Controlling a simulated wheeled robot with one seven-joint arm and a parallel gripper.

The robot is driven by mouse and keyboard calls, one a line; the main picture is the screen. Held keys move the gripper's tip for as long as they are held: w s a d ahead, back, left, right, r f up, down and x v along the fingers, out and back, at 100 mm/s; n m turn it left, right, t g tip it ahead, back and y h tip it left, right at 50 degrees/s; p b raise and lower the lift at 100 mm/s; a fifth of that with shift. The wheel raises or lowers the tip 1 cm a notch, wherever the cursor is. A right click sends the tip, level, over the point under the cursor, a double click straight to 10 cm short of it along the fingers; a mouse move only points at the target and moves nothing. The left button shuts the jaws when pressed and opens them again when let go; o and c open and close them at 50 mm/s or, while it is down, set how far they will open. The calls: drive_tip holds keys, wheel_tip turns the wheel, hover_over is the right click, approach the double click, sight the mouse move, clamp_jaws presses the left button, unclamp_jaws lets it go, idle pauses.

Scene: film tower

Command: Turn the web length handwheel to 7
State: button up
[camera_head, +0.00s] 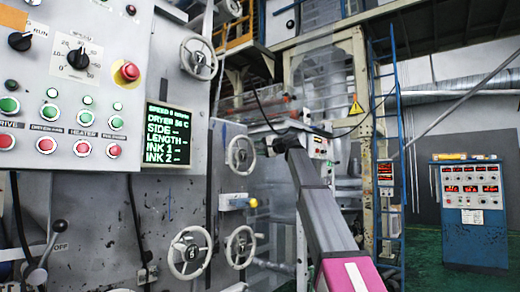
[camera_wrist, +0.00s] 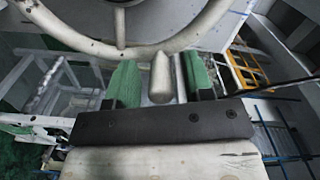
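In the head view, my gripper (camera_head: 270,146) is at the right side of a white handwheel (camera_head: 232,163) in the middle of the machine. In the wrist view, this wheel's rim (camera_wrist: 75,42) curves across the top. A pale rounded handle (camera_wrist: 161,80) stands between the two green finger pads of my gripper (camera_wrist: 160,88). Gaps show on both sides of it, so the gripper is open around the handle. I cannot read a label naming this wheel. The dark display (camera_head: 168,136) shows LENGTH with dashes beside it.
Other handwheels are at upper left (camera_head: 188,62), lower left (camera_head: 175,257) and lower right (camera_head: 231,250). A yellow-ended part (camera_head: 253,203) juts out below the middle wheel. A button panel (camera_head: 60,110) is at left. A blue cabinet (camera_head: 472,240) stands at right on green floor.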

drive_tip(key=v, duration=1)
drive_tip(key=shift+s+d, duration=0.3)
